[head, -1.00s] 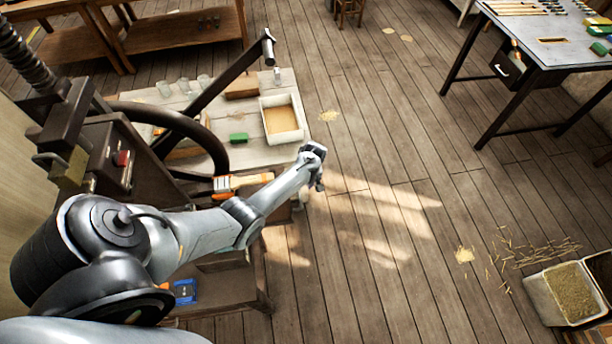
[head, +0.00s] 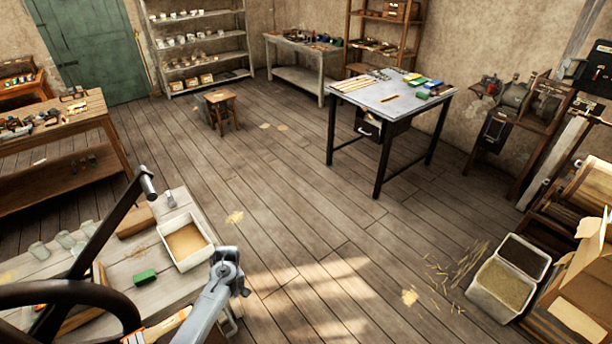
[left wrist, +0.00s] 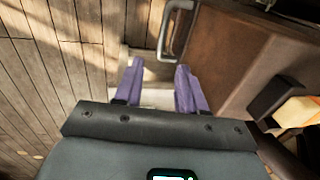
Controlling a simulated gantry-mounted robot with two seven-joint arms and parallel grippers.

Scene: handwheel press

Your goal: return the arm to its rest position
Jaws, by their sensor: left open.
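My left arm comes in at the bottom of the head view, and its end (head: 228,272) is over the floor beside the near right corner of the pale bench. The gripper fingers cannot be made out there. In the left wrist view my left gripper (left wrist: 157,82) shows two purple fingers standing apart, with nothing between them. Beyond the fingers are a pale surface and a bent metal handle (left wrist: 178,30) on a brown panel (left wrist: 232,55). My right gripper is in neither view.
The press handwheel (head: 85,290) and its lever (head: 105,225) stand over the pale bench (head: 150,290). A tray (head: 163,238) and a green block (head: 145,276) are on it. A metal-topped table (head: 440,101) stands further back. The floor (head: 320,240) between is open.

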